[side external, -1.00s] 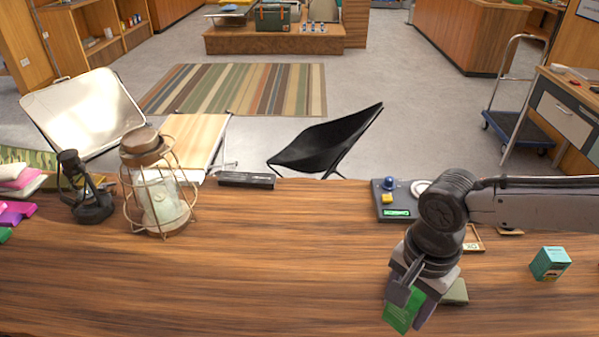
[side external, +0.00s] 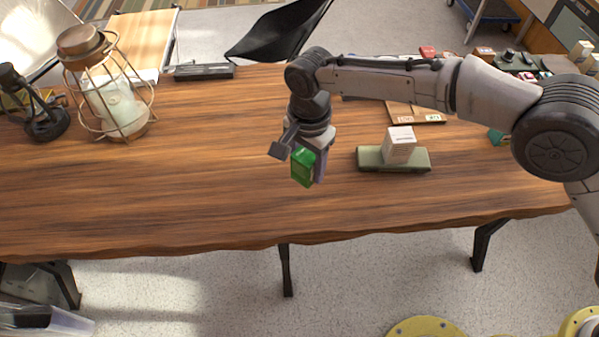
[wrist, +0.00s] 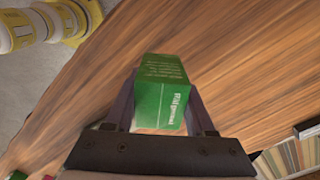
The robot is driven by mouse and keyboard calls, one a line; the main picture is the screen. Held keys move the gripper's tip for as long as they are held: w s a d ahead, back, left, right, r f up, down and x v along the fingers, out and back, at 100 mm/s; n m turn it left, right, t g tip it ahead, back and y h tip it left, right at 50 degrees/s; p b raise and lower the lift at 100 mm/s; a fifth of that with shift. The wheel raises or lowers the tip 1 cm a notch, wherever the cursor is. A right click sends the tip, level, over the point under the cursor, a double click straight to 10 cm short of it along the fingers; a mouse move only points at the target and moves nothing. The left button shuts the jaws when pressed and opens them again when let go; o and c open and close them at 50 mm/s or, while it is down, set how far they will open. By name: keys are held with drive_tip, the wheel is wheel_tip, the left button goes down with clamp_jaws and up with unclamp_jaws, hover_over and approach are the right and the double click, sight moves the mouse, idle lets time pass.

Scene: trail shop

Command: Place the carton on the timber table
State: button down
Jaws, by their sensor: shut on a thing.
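My gripper (side external: 301,160) is shut on a green carton (side external: 303,168) with white print. In the wrist view the carton (wrist: 160,95) stands out between the two fingers (wrist: 160,110), with wood grain beyond it. The long brown timber table (side external: 180,190) lies beneath, and the carton appears held above its middle, though the exact gap cannot be told. A small folding table with a pale wood top (side external: 142,45) stands behind it. Part of the carton is hidden by the fingers.
A white box (side external: 399,145) sits on a flat green block (side external: 372,158) to the right of my gripper. A caged lantern (side external: 110,85) and a black object (side external: 35,105) stand at left, with a dark bar (side external: 203,71) at the back edge. The table's left middle is clear.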

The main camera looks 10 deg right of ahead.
sight(300, 148)
drive_tip(key=shift+w+a+f, duration=0.35)
drive_tip(key=shift+a+f, duration=0.05)
drive_tip(key=shift+f, duration=0.25)
drive_tip(key=shift+w+a+f, duration=0.35)
drive_tip(key=shift+f, duration=1.65)
drive_tip(key=shift+f, duration=0.2)
drive_tip(key=shift+c, duration=1.2)
unclamp_jaws()
drive_tip(key=shift+r, duration=0.1)
wheel_tip(300, 148, up, 12)
drive_tip(key=shift+r, duration=0.1)
